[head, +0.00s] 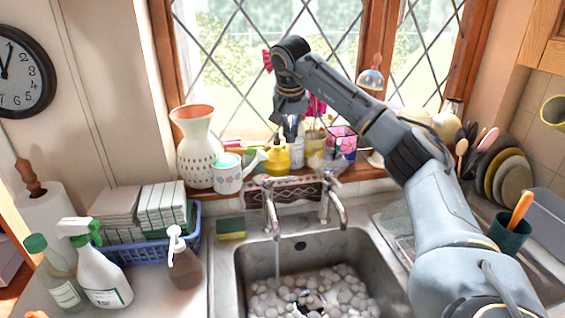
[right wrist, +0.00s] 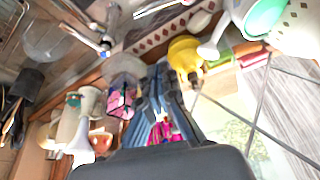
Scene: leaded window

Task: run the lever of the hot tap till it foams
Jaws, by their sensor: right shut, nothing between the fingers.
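Two chrome taps stand at the back of the sink (head: 245,285): a left tap (head: 271,212) and a right tap (head: 335,203), each with a small lever on top. I cannot tell for sure which is the hot one. A thin stream of water (head: 277,258) falls from the left tap. My right gripper (head: 291,112) is shut and empty, raised above and behind the taps, in front of the window. Its fingers (right wrist: 160,100) also show in the right wrist view. My left gripper is out of view.
The sill behind the taps is crowded: a vase (head: 196,150), a white watering can (head: 229,174), a yellow one (head: 277,156) and pots. A sponge (head: 231,229), a soap pump (head: 183,262) and spray bottle (head: 98,270) stand left. Plates (head: 515,178) stand right.

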